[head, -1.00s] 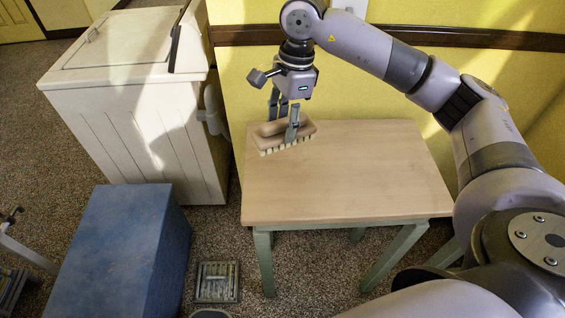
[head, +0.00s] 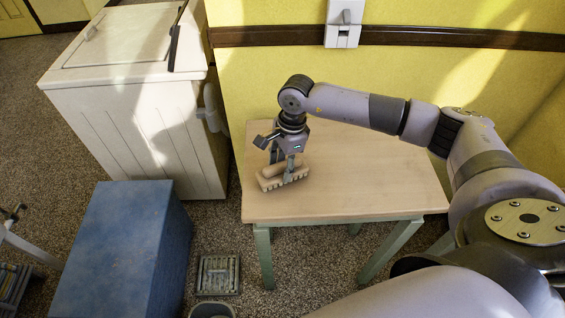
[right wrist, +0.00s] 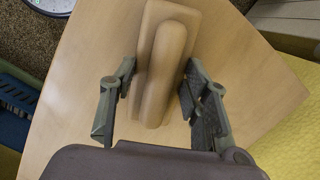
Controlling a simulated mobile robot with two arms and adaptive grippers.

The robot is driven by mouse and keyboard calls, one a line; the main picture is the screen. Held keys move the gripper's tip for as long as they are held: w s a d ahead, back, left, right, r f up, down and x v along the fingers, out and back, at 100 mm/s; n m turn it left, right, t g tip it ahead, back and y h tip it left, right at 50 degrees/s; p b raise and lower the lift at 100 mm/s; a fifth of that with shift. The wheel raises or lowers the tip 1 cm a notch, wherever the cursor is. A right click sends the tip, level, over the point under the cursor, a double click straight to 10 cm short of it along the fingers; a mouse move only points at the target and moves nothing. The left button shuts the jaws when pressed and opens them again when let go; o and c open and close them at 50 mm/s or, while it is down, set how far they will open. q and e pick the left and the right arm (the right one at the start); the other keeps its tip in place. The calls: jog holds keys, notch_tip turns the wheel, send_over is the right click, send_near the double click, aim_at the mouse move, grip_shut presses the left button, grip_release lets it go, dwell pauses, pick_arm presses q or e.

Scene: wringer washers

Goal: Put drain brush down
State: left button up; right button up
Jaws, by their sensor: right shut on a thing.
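The drain brush (head: 271,182) is a tan wooden block with a raised handle and pale bristles underneath. My right gripper (head: 283,174) is shut on it from above, one finger on each side of the handle. In the right wrist view the brush (right wrist: 160,65) lies lengthwise between the two fingers of the gripper (right wrist: 158,85). The brush is low over the left part of the wooden table (head: 370,180), bristles down. I cannot tell whether the bristles touch the top. My left gripper is not in view.
The table top right of the brush is bare. A white washer (head: 150,120) stands behind left, and a blue box (head: 120,250) stands front left. A floor drain grate (head: 217,274) lies between box and table. A yellow wall with a switch (head: 343,25) is behind.

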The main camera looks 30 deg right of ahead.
jog(key=shift+f, duration=0.15)
jog(key=o, duration=1)
jog(key=shift+r, duration=0.2)
jog(key=r+b, duration=0.1)
jog(key=r, duration=0.3)
jog(key=d+r+b, duration=0.1)
jog(key=r, duration=0.3)
jog(key=r+b, duration=0.1)
jog(key=r, duration=0.3)
jog(key=shift+d, duration=0.4)
